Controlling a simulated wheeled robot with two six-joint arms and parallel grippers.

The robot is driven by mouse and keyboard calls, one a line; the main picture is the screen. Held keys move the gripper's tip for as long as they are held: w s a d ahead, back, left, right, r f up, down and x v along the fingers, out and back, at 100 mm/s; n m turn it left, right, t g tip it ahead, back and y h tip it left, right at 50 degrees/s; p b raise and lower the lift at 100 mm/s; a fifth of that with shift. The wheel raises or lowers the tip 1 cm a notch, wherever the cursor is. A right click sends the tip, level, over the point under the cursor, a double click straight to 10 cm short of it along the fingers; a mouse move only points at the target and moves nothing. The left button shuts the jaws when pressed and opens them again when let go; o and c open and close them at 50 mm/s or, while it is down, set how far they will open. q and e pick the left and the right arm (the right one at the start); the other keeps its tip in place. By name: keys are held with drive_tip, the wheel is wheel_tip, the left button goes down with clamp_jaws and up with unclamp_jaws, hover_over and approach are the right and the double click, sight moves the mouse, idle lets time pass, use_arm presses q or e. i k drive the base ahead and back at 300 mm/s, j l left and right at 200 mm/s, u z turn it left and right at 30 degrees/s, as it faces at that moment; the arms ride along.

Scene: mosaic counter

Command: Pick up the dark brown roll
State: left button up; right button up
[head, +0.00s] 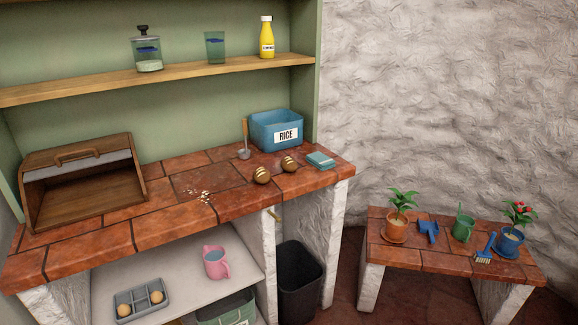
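Two round brown rolls with paler stripes sit on the red tiled counter (168,231), right of its middle. The left roll (262,175) is nearer the front edge, and the right roll (289,164) is a little farther back. They are apart and close in colour; I cannot tell for sure which is the dark brown one. Neither of my grippers is in view.
A wooden bread box (50,215) stands open at the left. Crumbs (203,196) lie mid-counter. A black bin (299,280) stands below.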

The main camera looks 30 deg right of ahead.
sight(288, 164)
drive_tip(key=i+l, duration=0.1)
drive_tip(key=l, duration=0.25)
drive_tip(key=i+l+z, duration=0.1)
drive_tip(key=l, duration=0.3)
drive_tip(key=i+l, duration=0.15)
drive_tip(key=l, duration=0.2)
drive_tip(key=i+l+z, duration=0.1)
drive_tip(key=l, duration=0.25)
drive_tip(key=i+l, duration=0.15)
drive_tip(key=l, duration=0.2)
drive_tip(key=i+l+z, duration=0.1)
drive_tip(key=l, duration=0.25)
drive_tip(key=i+l, duration=0.05)
